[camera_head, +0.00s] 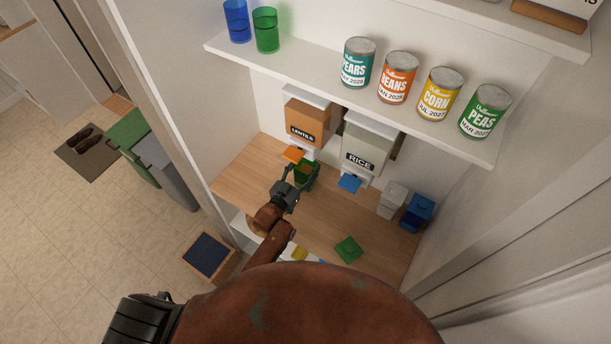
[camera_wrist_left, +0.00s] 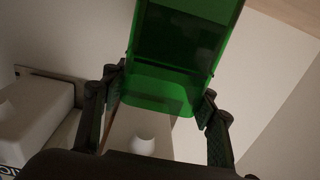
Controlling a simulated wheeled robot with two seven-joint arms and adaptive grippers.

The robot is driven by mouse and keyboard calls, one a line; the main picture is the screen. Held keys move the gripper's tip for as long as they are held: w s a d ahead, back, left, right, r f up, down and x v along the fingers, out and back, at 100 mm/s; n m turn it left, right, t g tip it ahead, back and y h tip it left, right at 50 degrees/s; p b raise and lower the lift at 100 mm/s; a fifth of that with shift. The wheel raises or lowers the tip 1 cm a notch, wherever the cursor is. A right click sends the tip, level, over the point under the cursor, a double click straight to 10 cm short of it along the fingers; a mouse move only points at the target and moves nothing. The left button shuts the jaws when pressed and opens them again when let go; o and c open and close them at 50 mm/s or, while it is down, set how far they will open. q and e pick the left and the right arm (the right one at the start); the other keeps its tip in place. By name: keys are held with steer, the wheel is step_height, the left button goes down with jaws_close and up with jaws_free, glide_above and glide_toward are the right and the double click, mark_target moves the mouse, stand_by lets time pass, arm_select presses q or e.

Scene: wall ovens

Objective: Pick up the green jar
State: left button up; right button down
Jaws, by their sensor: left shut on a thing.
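The green jar (camera_head: 304,178) is a see-through green container at the back of the wooden shelf, just below the lentils dispenser. My left gripper (camera_head: 300,172) is shut on it, with a finger on each side. In the left wrist view the green jar (camera_wrist_left: 178,50) fills the upper middle, between the two dark fingers of the left gripper (camera_wrist_left: 160,92). It looks open and tilted there. Whether its base touches the shelf cannot be told. A green lid (camera_head: 348,249) lies apart on the wood at the front. My right gripper is not in view.
The lentils dispenser (camera_head: 309,118) and rice dispenser (camera_head: 367,143) stand behind. A white jar (camera_head: 392,200) and blue jar (camera_head: 417,212) are at the right. Cans, including peas (camera_head: 485,112), and a green glass (camera_head: 266,30) stand on the upper shelf (camera_head: 330,88), overhanging the counter.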

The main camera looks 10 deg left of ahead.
arm_select(q)
jaws_close()
steer(key=shift+r, duration=0.1)
steer(key=shift+r, duration=0.1)
